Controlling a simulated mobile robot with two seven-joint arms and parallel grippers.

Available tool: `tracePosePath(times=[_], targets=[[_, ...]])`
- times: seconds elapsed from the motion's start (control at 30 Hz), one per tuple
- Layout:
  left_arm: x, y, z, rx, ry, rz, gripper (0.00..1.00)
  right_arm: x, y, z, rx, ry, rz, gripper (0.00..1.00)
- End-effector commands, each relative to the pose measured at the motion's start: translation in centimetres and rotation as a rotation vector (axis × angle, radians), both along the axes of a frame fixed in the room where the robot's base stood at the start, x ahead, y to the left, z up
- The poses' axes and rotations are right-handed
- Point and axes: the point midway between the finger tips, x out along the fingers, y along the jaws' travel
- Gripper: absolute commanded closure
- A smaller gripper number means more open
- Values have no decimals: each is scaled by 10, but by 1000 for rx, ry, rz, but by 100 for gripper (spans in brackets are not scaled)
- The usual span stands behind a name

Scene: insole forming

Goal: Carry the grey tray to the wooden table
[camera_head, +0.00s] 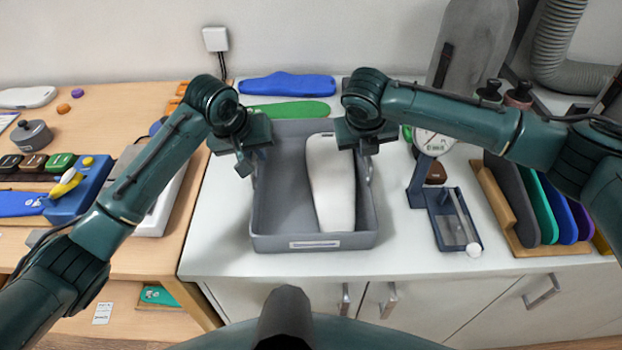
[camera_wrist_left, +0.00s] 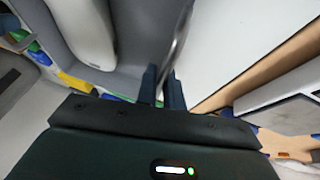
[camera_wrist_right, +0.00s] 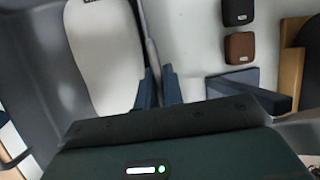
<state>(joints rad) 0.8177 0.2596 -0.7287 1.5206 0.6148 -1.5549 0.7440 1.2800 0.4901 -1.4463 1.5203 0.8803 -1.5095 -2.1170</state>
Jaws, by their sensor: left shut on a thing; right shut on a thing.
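The grey tray (camera_head: 285,242) sits on or just above the white cabinet top in the head view; I cannot tell which. A white insole-shaped piece (camera_head: 332,185) lies in its right half. My left gripper (camera_head: 247,168) is shut on the tray's left wall, and the left wrist view shows the wall between its fingers (camera_wrist_left: 163,88). My right gripper (camera_head: 367,165) is shut on the right wall, also seen between its fingers (camera_wrist_right: 157,90) in the right wrist view. The wooden table (camera_head: 110,100) stands to the left.
On the wooden table are a blue holder with a yellow item (camera_head: 68,185), a grey lidded pot (camera_head: 32,134) and a white-framed device (camera_head: 160,205) near its right edge. Right of the tray stand a dial gauge (camera_head: 434,142) and a rack of coloured insoles (camera_head: 530,205). Blue (camera_head: 287,84) and green (camera_head: 290,111) insoles lie behind.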

Motion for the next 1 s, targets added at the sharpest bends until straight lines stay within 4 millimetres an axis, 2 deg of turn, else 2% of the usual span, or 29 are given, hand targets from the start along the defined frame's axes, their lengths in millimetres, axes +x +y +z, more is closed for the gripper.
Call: tracePosePath(times=[0.67, 1.0], targets=[[1, 0, 3, -2, -4, 0, 100, 1, 0, 3, 1, -4, 0, 100], [1, 0, 26, -2, -4, 0, 100, 1, 0, 26, 1, -4, 0, 100]])
